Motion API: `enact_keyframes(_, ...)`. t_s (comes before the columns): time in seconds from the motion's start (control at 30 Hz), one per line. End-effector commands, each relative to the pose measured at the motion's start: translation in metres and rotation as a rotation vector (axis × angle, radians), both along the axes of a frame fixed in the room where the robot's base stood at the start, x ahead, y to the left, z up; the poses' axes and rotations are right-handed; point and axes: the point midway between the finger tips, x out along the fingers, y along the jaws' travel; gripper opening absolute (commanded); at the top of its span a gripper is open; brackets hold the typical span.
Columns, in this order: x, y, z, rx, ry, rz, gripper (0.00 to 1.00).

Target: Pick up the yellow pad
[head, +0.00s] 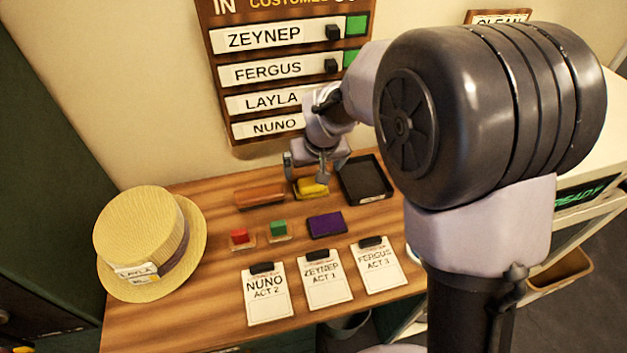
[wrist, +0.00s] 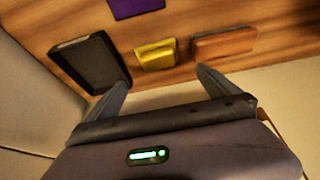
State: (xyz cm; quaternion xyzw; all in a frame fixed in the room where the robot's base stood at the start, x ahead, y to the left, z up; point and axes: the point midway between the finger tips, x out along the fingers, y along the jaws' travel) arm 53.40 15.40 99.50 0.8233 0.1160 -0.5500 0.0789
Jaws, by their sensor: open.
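The yellow pad (head: 311,187) lies on the wooden table near its back edge, between a brown block and a black tray. In the wrist view the yellow pad (wrist: 155,56) lies beyond the fingertips, roughly centred between them. My gripper (head: 318,176) is above and just behind the pad in the head view and partly hides it. In the wrist view my gripper (wrist: 163,80) has its two fingers spread apart with nothing between them. I cannot tell the exact height of the fingertips above the table.
The black tray (head: 366,197) is right of the pad; the brown block (head: 260,196) is left. A purple pad (head: 326,226), red block (head: 240,236) and green block (head: 278,228) lie in front. A straw hat (head: 140,235) sits at left. Cards (head: 323,284) line the front; the board (head: 265,72) hangs behind.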

Motion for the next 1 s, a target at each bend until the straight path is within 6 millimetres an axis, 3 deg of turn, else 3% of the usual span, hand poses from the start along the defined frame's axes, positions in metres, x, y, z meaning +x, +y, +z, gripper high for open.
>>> enact_keyframes(0.03, 0.005, 0.001, -0.02, -0.001, 0.002, 0.0, 1.0)
enact_keyframes(0.1, 0.011, 0.003, -0.035, -0.001, 0.002, -0.001, 1.0)
enact_keyframes(0.37, 0.021, 0.006, -0.06, -0.001, 0.0, -0.001, 1.0)
enact_keyframes(0.53, 0.03, 0.009, -0.094, -0.001, 0.0, -0.001, 1.0)
enact_keyframes(0.6, 0.033, 0.01, -0.102, -0.001, 0.0, -0.001, 1.0)
enact_keyframes(0.77, 0.034, 0.01, -0.099, 0.0, -0.001, -0.001, 1.0)
enact_keyframes(0.8, 0.034, 0.01, -0.099, 0.0, -0.001, -0.001, 0.98)
enact_keyframes(1.0, 0.034, 0.01, -0.099, 0.0, -0.001, -0.001, 0.59)
